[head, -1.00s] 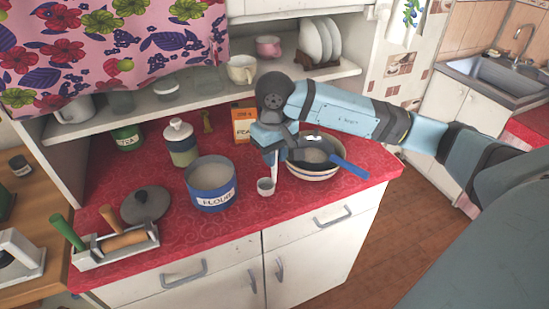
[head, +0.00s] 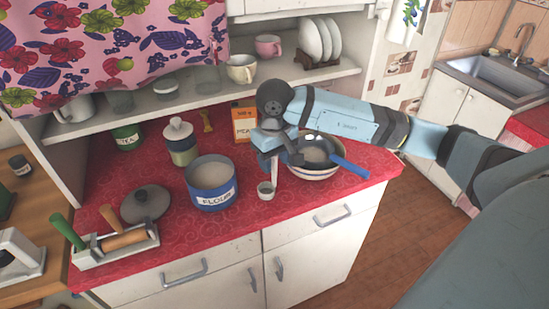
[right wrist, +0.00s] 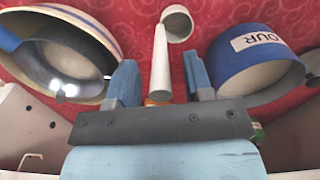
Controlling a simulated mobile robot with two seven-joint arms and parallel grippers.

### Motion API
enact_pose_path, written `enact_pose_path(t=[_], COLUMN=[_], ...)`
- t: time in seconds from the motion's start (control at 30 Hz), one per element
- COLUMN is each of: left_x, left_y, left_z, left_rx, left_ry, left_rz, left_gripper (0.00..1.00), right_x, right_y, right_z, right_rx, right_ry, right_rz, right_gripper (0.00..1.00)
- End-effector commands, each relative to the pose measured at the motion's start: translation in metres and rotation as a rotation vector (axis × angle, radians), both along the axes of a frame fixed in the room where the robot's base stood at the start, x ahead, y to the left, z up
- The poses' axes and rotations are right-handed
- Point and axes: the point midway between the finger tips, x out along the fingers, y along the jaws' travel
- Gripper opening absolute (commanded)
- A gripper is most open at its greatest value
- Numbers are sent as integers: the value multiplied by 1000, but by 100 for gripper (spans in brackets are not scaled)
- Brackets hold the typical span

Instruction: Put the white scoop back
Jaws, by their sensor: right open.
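The white scoop (head: 265,189) is at the counter's front, between the flour canister and the bowl, its handle pointing up towards my right gripper. In the right wrist view the scoop's handle (right wrist: 160,65) shows between the fingers, its grey-lined cup beyond. My right gripper (head: 270,150) is open, its blue fingers (right wrist: 161,78) on either side of the handle with gaps visible. I cannot tell whether the cup touches the counter. The blue flour canister (head: 211,190) stands open just left of the scoop. It also shows in the right wrist view (right wrist: 240,65). My left gripper is out of view.
A striped bowl (head: 318,174) with a blue-handled pan (head: 350,167) stands close on the right. An orange box (head: 244,124) and a lidded jar (head: 181,145) stand behind. A dark lid (head: 145,203) and a rack of wooden-handled tools (head: 118,246) lie left. The red front strip is clear.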

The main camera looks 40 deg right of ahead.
Motion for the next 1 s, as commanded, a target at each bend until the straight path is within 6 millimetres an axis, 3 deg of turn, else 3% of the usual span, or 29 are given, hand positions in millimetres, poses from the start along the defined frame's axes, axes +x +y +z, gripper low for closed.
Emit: enact_pose_path(t=[0.53,0.7,1.0], left_x=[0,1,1], left_y=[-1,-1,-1], left_z=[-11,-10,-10], left_rx=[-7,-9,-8], left_ry=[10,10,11], left_rz=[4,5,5], left_gripper=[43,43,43], right_x=[0,0,-1], right_y=[0,0,0], right_z=[105,119,121], right_rx=[0,0,0], right_ry=[-3,-1,0], right_rz=[0,0,0], right_gripper=[47,47,47])
